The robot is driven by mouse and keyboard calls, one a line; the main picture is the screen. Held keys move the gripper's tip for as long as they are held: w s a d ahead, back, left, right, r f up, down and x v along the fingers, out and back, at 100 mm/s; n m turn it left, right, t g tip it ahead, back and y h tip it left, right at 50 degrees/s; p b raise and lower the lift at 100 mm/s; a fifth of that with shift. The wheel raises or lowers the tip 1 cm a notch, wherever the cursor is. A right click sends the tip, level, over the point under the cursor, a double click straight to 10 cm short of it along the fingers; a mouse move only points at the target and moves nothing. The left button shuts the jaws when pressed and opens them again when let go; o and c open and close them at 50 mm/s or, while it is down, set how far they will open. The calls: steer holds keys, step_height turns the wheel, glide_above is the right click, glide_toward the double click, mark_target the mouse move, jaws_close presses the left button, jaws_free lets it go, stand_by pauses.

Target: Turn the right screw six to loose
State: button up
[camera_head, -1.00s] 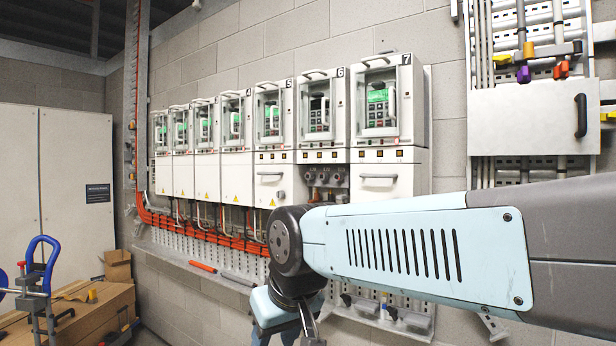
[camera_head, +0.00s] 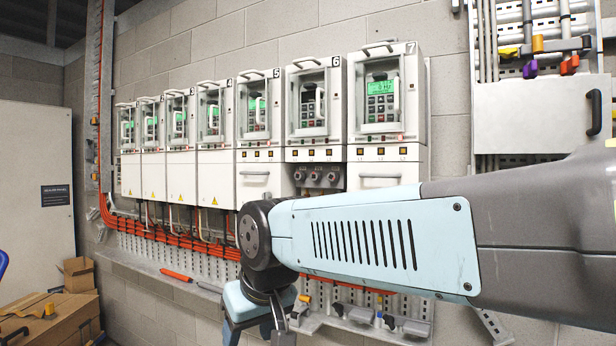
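Drive unit six (camera_head: 313,100), marked 6, hangs on the wall between units 5 and 7. Its screen is dark, while the other units' screens glow green. Below its front panel an open bay shows several round grey terminal screws or knobs in a row; the right one (camera_head: 332,177) is at the right end. My gripper (camera_head: 262,335) hangs at the bottom of the view, below and left of that bay and well apart from it. Its fingertips are cut off by the lower edge, so its opening does not show. My arm hides the area below the bay.
Unit 7 (camera_head: 388,125) is beside unit six on the right. A perforated ledge (camera_head: 440,333) with small tools runs below the drives. Orange cables (camera_head: 180,238) run under the left units. Cardboard boxes (camera_head: 78,274) stand at lower left. A grey panel (camera_head: 530,115) is at right.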

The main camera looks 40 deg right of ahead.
steer(key=w+d+r+m+h, duration=0.7)
steer(key=w+d+r, duration=0.5)
steer(key=d+r, duration=0.25)
steer(key=m+h, duration=0.5)
steer(key=m, duration=0.2)
glide_toward(332, 177)
steer(key=x, duration=0.8)
steer(key=shift+d+f, duration=0.1)
steer(key=shift+c, duration=0.3)
steer(key=c, duration=0.9)
